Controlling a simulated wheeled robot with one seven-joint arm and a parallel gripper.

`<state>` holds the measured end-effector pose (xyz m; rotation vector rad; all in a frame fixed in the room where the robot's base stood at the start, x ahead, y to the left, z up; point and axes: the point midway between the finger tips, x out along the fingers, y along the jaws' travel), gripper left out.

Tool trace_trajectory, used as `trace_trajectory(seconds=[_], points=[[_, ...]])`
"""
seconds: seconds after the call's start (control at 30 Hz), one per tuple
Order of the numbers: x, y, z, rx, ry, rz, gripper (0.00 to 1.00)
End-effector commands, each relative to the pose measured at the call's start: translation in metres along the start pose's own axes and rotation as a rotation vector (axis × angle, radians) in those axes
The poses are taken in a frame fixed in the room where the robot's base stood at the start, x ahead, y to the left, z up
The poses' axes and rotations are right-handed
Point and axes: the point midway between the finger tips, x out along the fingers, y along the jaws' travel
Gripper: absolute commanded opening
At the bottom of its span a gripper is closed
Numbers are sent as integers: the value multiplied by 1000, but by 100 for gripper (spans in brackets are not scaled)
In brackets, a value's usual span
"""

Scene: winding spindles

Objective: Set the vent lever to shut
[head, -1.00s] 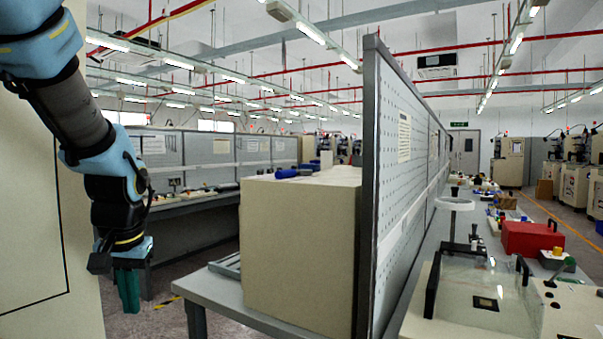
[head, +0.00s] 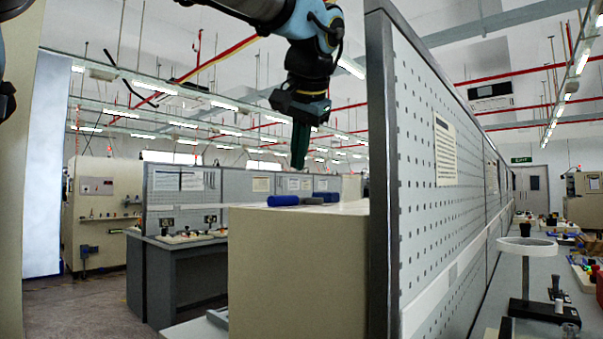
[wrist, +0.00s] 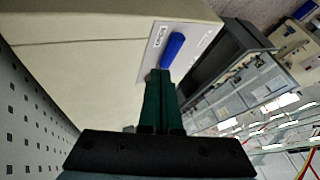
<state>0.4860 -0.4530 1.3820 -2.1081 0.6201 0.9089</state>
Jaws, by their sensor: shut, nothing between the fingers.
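The vent lever appears to be the blue handle (wrist: 173,49) on a pale plate with small labels (wrist: 207,36) in the wrist view; the label words are too small to read. In the head view a blue handle (head: 283,200) lies at the top of the beige cabinet (head: 298,265). My gripper (head: 299,164) points down above the cabinet top, with a gap in the picture between its tips and the blue handle. In the wrist view the shut, empty green fingers (wrist: 160,76) end just below the handle; I cannot tell its set position.
A tall grey perforated partition (head: 440,180) stands right beside the cabinet. Benches with partitions (head: 180,270) stand behind to the left. A round white-ringed stand (head: 527,246) is on the bench at right. Floor at left is clear.

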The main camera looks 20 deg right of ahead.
Motion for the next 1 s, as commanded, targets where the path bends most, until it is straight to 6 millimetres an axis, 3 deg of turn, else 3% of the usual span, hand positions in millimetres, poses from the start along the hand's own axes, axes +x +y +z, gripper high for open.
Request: trace_trajectory(seconds=[0.3, 0.5, 1.0], points=[[57, -1, 0, 0, -6, 0, 0], [80, -1, 1, 0, -5, 0, 0], [87, -1, 1, 0, -2, 1, 0]])
